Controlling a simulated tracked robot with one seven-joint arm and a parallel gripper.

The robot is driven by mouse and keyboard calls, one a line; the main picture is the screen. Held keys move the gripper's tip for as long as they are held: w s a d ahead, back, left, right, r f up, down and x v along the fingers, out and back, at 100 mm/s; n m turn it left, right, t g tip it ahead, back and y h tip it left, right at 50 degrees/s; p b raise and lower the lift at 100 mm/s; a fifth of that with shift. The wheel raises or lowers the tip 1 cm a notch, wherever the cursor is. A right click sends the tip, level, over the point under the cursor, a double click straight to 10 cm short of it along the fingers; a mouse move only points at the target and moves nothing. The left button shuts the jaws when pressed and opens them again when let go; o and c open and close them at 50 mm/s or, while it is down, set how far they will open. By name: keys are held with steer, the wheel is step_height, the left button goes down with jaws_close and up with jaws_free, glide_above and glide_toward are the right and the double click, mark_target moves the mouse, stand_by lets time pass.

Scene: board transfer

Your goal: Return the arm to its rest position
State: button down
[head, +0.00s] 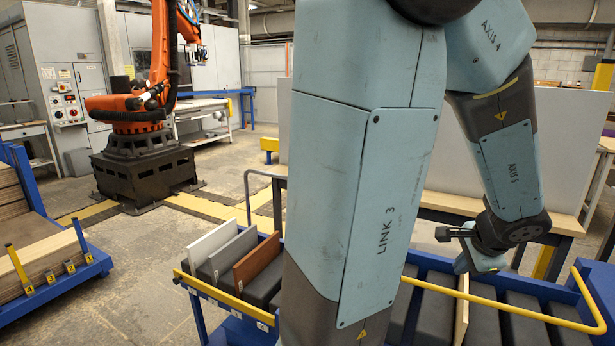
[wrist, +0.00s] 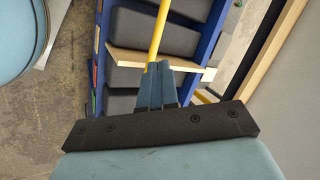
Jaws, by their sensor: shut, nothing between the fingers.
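My gripper (head: 463,265) hangs low at the right in the head view, above the right-hand part of the blue rack. In the wrist view its blue fingers (wrist: 166,88) are together, with nothing between them. A pale wood board (head: 461,312) stands upright between the dark blocks of the rack, just below the gripper. The board also shows in the wrist view (wrist: 125,59), by the fingertips; whether they touch it I cannot tell. My arm is bent over and down, and its link hides the middle of the rack.
A yellow rail (head: 500,311) runs along the near side of the rack (head: 583,299). White (head: 212,240) and brown (head: 258,263) boards stand in the left rack. A grey panel (head: 570,150) stands behind. An orange robot (head: 160,70) and a board stack (head: 40,258) are at left.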

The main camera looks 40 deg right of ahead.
steer(key=w+a+r+n+t+y, duration=0.1)
steer(key=w+a+r+n, duration=0.25)
steer(key=w+a, duration=0.35)
steer(key=w+a+r+n+y, duration=0.15)
steer(key=w+a+n, duration=0.3)
steer(key=w, duration=0.45)
steer(key=w+a+r+n+t+y, duration=0.1)
steer(key=w+a+r+n, duration=0.35)
steer(key=w, duration=0.45)
steer(key=a+r+n, duration=0.2)
steer(key=a+n, duration=0.4)
steer(key=a, duration=0.6)
steer(key=a+r+n, duration=0.3)
steer(key=a+n, duration=0.4)
steer(key=a, duration=0.4)
steer(key=shift+a+r+g, duration=0.2)
steer(key=shift+a+g, duration=0.1)
steer(key=shift+a, duration=0.1)
